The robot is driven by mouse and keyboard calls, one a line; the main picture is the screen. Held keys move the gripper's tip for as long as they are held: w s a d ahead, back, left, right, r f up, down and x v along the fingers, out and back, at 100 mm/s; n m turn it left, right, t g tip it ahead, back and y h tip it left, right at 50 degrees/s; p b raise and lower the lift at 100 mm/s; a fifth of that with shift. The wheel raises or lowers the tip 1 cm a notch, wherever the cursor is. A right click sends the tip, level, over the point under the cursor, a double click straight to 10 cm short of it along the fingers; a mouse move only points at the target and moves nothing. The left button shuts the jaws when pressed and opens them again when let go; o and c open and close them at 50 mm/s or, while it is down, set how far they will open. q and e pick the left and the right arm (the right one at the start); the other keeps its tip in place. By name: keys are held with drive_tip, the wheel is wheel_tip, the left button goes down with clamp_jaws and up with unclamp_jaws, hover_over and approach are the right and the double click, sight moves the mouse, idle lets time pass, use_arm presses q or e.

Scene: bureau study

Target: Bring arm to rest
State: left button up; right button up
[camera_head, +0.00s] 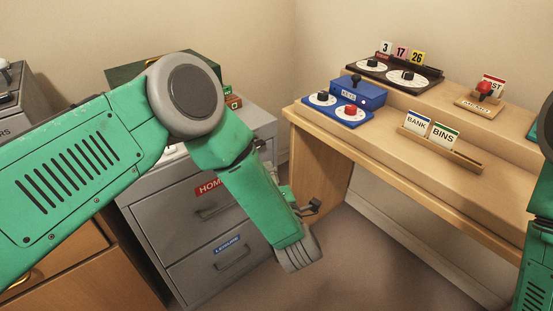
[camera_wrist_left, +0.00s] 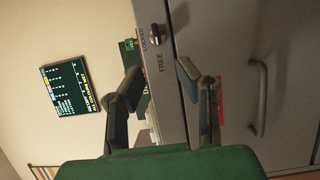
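My left arm (camera_head: 75,175) comes in from the left, bends at a grey round joint, and its green forearm (camera_head: 255,195) slopes down in front of the grey filing cabinet (camera_head: 215,280). In the left wrist view my left gripper (camera_wrist_left: 159,70) is open, its two dark fingers apart. Nothing is seen held between them. The cabinet's grey front, with a knob (camera_wrist_left: 158,34) marked LOCKED and FREE, shows beyond the fingers. In the head view the fingers are mostly hidden by the forearm. My right arm (camera_head: 538,265) is at the right edge; its gripper is out of view.
The wooden desk (camera_head: 375,150) at right holds a blue KEYS box (camera_head: 358,92), a dark dial panel (camera_head: 397,74) and a card rack (camera_head: 465,157). A wooden cabinet (camera_head: 75,280) is at lower left. Open floor (camera_head: 365,265) lies between filing cabinet and desk.

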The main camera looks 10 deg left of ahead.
use_arm(q)
drive_tip(key=s+a+f+m+g+h+p, duration=0.2)
drive_tip(key=s+f+m+g+h, duration=0.15)
drive_tip(key=s+f+m, duration=0.35)
drive_tip(key=s+a+f+m+g+h+p, duration=0.25)
drive_tip(key=s+f+m+h, duration=0.2)
drive_tip(key=m, duration=0.35)
drive_tip(key=s+a+m+g, duration=0.4)
drive_tip(key=s, duration=0.8)
drive_tip(key=s+a+m+g+h+p, duration=0.1)
drive_tip(key=s+a+m+g, duration=0.4)
drive_tip(key=s, duration=0.7)
drive_tip(key=shift+s+a+r+m, duration=0.15)
drive_tip(key=shift+s+r+m, duration=0.15)
drive_tip(key=shift+s+r, duration=0.05)
drive_tip(key=shift+w, duration=0.1)
drive_tip(key=shift+o, duration=0.2)
drive_tip(key=shift+f, duration=0.1)
